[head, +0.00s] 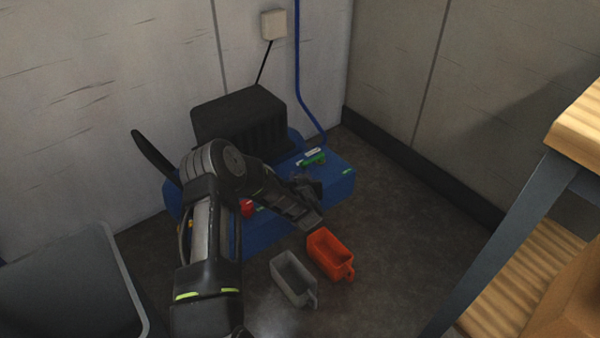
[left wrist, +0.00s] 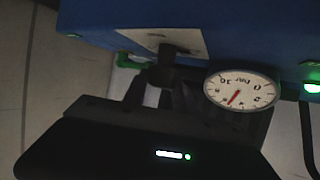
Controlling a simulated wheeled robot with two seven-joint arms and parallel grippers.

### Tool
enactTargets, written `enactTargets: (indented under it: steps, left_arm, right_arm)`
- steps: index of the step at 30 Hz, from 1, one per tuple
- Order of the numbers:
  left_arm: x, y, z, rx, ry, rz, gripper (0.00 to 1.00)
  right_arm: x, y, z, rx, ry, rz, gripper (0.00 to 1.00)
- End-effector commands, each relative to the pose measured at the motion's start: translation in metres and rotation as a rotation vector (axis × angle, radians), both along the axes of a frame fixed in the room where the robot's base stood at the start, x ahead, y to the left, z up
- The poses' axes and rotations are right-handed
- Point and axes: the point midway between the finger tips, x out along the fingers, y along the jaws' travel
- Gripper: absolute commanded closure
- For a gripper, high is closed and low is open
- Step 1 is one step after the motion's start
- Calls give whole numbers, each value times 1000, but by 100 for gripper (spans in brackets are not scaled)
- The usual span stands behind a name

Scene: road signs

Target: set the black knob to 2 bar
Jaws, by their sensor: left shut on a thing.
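The blue machine (head: 335,180) stands on the floor near the wall corner and has a black ribbed block on top. My left gripper (head: 307,190) reaches its front from the left. In the left wrist view, my left gripper (left wrist: 163,93) is shut on the black knob (left wrist: 174,52) below a grey plate, and its fingers hide part of it. Right beside the fingers is a round white pressure gauge (left wrist: 241,90) marked bar, appearing turned over. Its red needle points down and slightly left; the exact value is too small to read. My right gripper is out of view.
A green part (head: 314,158) is on the machine top and a red part (head: 247,208) on its front. An orange bin (head: 330,254) and a grey bin (head: 292,280) stand on the floor before it. A wooden-topped table (head: 577,130) is at the right.

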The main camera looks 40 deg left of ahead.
Motion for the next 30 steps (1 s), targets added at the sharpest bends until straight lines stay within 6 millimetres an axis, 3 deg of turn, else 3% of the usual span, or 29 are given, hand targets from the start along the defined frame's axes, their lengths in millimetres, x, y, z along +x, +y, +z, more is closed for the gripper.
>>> enactTargets:
  steps: [10,25,26,30]
  left_arm:
    - [0,0,-1,-1,0,172,100]
    - [-1,1,-3,-4,4,199,100]
    - [-1,1,-3,-4,4,199,66]
    - [-1,0,-3,-3,4,198,54]
  right_arm:
    - [-1,0,9,1,4,3,100]
    - [-1,0,9,1,4,3,100]
    - [-1,0,9,1,5,2,100]
    - [-1,0,10,1,4,3,100]
